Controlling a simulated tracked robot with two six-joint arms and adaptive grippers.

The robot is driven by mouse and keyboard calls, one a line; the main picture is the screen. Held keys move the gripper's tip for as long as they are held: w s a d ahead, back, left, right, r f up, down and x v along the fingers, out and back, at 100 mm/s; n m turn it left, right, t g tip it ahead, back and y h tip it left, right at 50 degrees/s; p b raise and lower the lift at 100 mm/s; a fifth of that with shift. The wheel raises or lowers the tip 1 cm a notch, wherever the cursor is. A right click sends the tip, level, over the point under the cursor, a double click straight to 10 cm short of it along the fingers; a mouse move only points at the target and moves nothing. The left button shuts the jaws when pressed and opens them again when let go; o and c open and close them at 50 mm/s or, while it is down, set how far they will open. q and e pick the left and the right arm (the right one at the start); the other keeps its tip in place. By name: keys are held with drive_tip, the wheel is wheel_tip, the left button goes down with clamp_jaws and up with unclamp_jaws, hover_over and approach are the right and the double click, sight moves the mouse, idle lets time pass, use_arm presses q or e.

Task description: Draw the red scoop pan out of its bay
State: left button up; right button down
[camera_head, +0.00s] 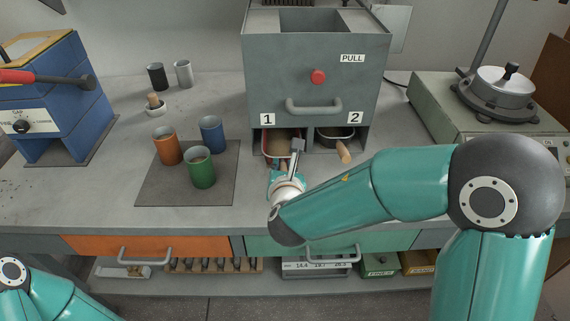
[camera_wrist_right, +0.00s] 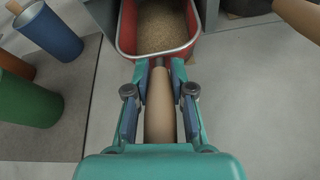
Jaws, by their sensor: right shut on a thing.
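The red scoop pan (camera_head: 267,143) sits in bay 1 of the grey machine (camera_head: 262,85), with its front part showing. In the right wrist view the red pan (camera_wrist_right: 188,48) holds tan grains and its wooden handle (camera_wrist_right: 160,105) points toward me. My right gripper (camera_wrist_right: 160,92) is shut on that handle, one finger on each side. In the head view the right gripper (camera_head: 284,172) is at the mouth of bay 1, and the arm partly hides the handle. My left gripper is out of view; only part of my left arm shows at the lower left.
A black pan (camera_head: 334,133) with a wooden handle sits in bay 2, right beside. Orange (camera_head: 167,146), blue (camera_head: 212,133) and green (camera_head: 201,168) cups stand on a dark mat (camera_head: 150,190) to the left. Bare bench lies in front of the machine.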

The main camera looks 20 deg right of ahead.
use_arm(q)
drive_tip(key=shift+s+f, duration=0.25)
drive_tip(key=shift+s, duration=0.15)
use_arm(e)
drive_tip(key=shift+s+a, duration=0.25)
drive_tip(key=shift+s, duration=0.65)
drive_tip(key=c, duration=0.9)
unclamp_jaws()
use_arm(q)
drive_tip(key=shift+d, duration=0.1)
use_arm(e)
drive_tip(key=shift+s, duration=0.1)
drive_tip(key=v, duration=1.1)
drive_tip(key=shift+s+a+r, duration=0.1)
drive_tip(key=shift+s+r, duration=0.05)
drive_tip(key=shift+s, duration=0.2)
